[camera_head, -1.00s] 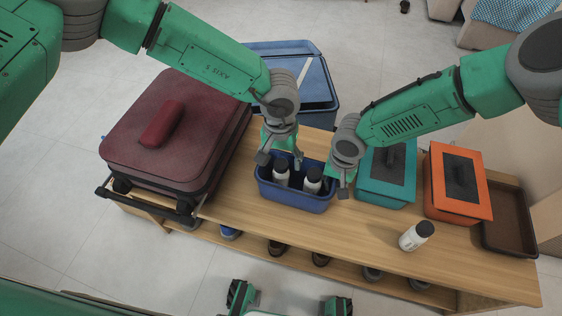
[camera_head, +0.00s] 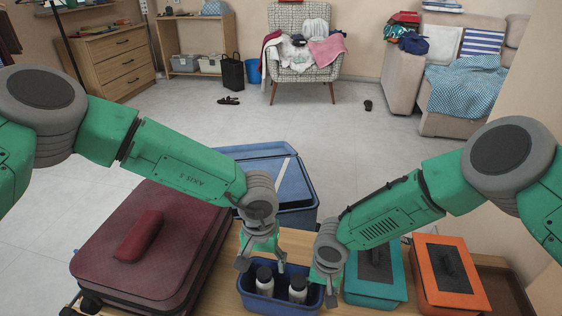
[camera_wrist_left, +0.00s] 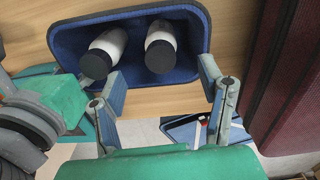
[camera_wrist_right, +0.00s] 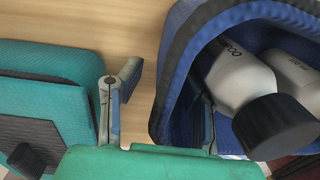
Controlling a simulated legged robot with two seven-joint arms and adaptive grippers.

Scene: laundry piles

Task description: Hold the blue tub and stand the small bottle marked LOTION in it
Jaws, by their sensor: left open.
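The blue tub (camera_head: 282,309) stands on the wooden bench with two white, black-capped bottles in it, a left one (camera_head: 265,287) and a right one (camera_head: 298,295). Both also show in the left wrist view (camera_wrist_left: 110,44) (camera_wrist_left: 160,38). In the right wrist view lettering shows on them, but I cannot read LOTION. My left gripper (camera_head: 262,262) is open and empty, just above the tub's far side. My right gripper (camera_head: 328,292) is at the tub's right wall; its fingers (camera_wrist_right: 165,100) are apart, one outside the tub and one overlapping its wall.
A maroon suitcase (camera_head: 175,235) lies left of the tub. A teal box (camera_head: 385,290) and an orange box (camera_head: 450,270) stand to the right, with a brown tray (camera_head: 503,290) beyond. A larger blue bin (camera_head: 285,180) is behind the bench. The bench's front is out of view.

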